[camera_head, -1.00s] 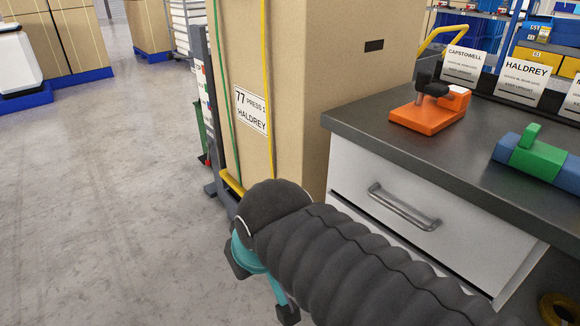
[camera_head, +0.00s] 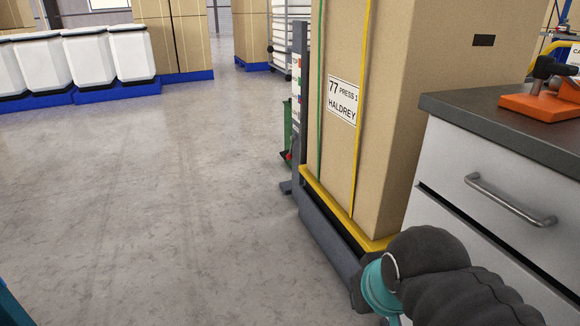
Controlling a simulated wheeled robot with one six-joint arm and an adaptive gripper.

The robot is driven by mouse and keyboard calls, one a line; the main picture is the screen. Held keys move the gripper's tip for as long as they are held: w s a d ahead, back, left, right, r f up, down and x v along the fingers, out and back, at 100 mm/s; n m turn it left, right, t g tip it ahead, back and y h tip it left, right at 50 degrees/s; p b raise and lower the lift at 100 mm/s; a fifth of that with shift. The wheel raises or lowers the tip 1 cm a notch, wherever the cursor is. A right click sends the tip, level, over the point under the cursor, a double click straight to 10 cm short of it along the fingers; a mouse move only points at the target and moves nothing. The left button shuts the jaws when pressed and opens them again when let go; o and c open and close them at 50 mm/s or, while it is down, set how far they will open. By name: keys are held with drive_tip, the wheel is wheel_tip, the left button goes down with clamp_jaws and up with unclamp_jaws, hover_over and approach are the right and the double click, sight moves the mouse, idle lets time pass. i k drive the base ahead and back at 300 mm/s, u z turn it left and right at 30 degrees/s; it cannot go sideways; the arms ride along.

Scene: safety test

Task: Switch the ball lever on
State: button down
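An orange device (camera_head: 540,107) with a black handle (camera_head: 546,67) on top sits on the dark bench top at the right edge of the view. It is partly cut off by the frame. I cannot tell whether this is the ball lever, and no other lever shows clearly. My gripper (camera_head: 378,298) is at the bottom, right of centre, at the end of my dark ribbed arm. It is below and left of the bench, apart from the orange device. Its fingers are mostly hidden or cut off, so I cannot see their opening.
A tall cardboard box (camera_head: 385,60) labelled HALDREY stands on a yellow-edged base beside the bench (camera_head: 470,112). The bench has a drawer with a metal handle (camera_head: 508,198). White bins (camera_head: 88,58) stand at the back left. The floor at left is clear.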

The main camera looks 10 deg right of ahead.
sight(289, 157)
drive_tip(key=k, duration=0.65)
drive_tip(key=u, duration=0.7)
drive_tip(key=i, duration=0.95)
drive_tip(key=u, duration=0.5)
drive_tip(key=i, duration=0.95)
drive_tip(key=z, duration=0.8)
drive_tip(key=i, duration=0.65)
drive_tip(key=z, duration=0.55)
